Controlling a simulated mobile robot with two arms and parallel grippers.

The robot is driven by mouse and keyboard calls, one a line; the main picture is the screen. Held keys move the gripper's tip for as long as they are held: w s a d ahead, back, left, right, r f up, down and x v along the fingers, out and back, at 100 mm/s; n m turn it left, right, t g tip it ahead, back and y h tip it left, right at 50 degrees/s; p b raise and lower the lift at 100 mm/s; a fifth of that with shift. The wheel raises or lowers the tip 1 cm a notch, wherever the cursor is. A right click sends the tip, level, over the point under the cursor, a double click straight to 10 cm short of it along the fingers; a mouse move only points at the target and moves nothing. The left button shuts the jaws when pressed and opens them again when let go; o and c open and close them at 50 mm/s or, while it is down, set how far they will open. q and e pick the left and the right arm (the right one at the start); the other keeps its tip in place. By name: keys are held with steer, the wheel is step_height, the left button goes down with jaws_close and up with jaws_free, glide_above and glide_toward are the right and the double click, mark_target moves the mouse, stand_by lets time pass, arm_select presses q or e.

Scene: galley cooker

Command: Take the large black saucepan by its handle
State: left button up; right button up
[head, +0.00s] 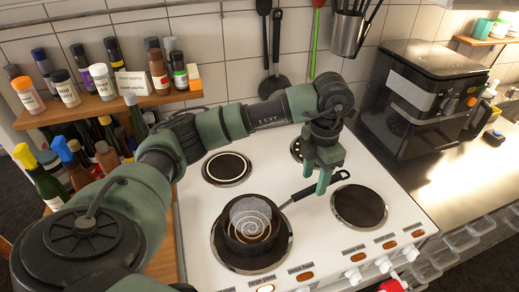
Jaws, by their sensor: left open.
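The black saucepan (231,238) sits on the front left hotplate of the white cooker (200,203). A pale spiral pattern shows inside it. Its black handle (298,194) points right and slightly back, ending in a loop between the hotplates. My left gripper (316,181) is green, points down and is open at the handle's outer half. One finger appears in front of the handle in the picture; I cannot tell whether the fingers touch it or how high they are above it.
The back left hotplate (227,168) and front right hotplate (360,205) are bare. A black appliance (415,90) stands on the right counter. Bottles crowd the wooden shelf (110,103) at left. Utensils (277,55) hang on the tiled wall. Knobs (383,264) line the cooker's front edge.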

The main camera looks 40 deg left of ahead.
mark_target(308, 188)
arm_select(q)
steer(key=shift+s+f+p, duration=0.3)
steer(key=shift+f+p, duration=0.05)
steer(key=shift+f, duration=0.55)
steer(key=f, duration=0.1)
steer(key=f+p, duration=0.1)
steer(key=f, duration=0.1)
steer(key=f+p, duration=0.1)
steer(key=shift+s+a+f, duration=0.25)
steer(key=shift+s+a, duration=0.05)
steer(key=shift+a, duration=0.05)
steer(key=shift+f, duration=0.4)
steer(key=shift+d, duration=0.1)
arm_select(e)
steer(key=r, duration=0.3)
steer(key=shift+s+d+r, duration=0.15)
steer(key=shift+s+d, duration=0.05)
steer(key=shift+d, duration=0.15)
arm_select(q)
steer(key=shift+c, duration=0.4)
jaws_close()
arm_select(e)
steer(key=shift+a, duration=0.3)
steer(key=shift+d, duration=0.25)
